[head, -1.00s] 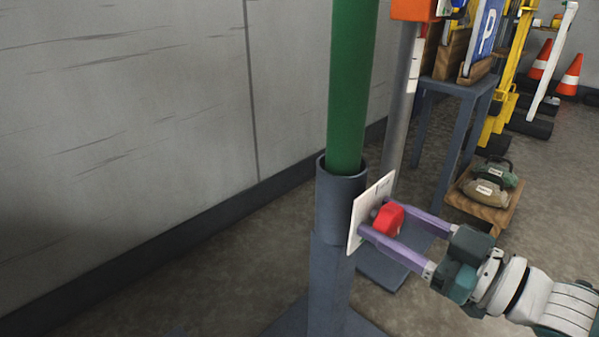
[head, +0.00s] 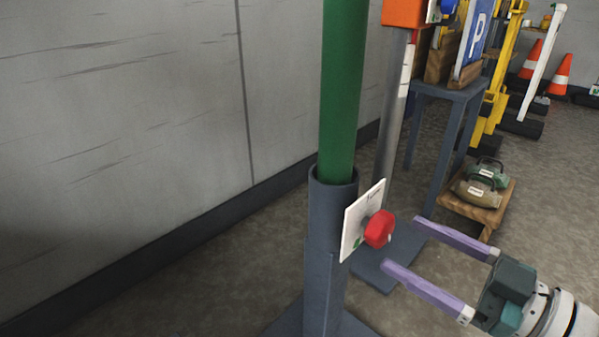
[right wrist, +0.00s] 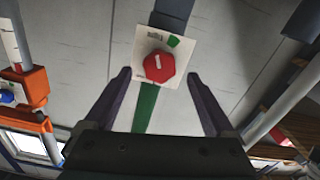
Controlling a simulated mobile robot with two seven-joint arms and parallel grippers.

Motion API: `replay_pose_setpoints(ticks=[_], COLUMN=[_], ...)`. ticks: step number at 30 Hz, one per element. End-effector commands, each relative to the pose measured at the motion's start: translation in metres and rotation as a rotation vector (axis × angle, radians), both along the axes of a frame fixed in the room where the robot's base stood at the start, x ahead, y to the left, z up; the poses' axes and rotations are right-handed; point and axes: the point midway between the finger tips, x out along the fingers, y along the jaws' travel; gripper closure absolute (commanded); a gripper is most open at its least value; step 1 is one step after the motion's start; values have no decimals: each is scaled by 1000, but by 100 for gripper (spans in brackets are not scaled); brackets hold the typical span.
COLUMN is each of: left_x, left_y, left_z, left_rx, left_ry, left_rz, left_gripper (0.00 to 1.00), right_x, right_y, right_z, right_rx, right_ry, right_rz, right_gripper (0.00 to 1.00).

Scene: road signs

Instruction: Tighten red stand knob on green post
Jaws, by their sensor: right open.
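The red knob (head: 379,229) sits on a white plate (head: 352,236) fixed to the side of the dark grey stand sleeve (head: 325,225). The green post (head: 342,90) stands upright in that sleeve. My right gripper (head: 400,242) is open and empty, its purple fingers just to the right of the knob and apart from it. In the right wrist view the knob (right wrist: 159,66) shows a white bar mark and lies ahead of the fingertips, between their lines. A green mark shows on the plate near the knob. My left gripper is not in view.
A grey pole with an orange box (head: 405,12) stands behind the sleeve. A grey table (head: 447,92) with a blue P sign (head: 474,38) is at the back right. Weights lie on a wooden board (head: 480,203). A concrete wall (head: 130,120) runs along the left.

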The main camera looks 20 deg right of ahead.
Motion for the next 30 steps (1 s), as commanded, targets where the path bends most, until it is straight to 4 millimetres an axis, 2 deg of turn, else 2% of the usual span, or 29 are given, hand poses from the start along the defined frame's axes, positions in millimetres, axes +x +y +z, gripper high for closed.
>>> replay_pose_setpoints(ticks=[3,7,17,28,30], left_x=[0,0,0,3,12], left_y=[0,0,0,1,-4], left_z=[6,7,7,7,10], left_rx=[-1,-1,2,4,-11], left_ry=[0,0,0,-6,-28], left_rz=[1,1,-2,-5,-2], left_gripper=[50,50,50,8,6], right_x=[-20,-33,-38,-37,-38], right_y=[-9,-14,-16,-16,-16], right_z=[1,0,0,0,0], right_rx=[-1,-1,0,0,0], right_ry=[4,2,-1,-1,-1], right_rz=[-2,-1,-1,-1,-1], right_gripper=[11,11,11,11,11])
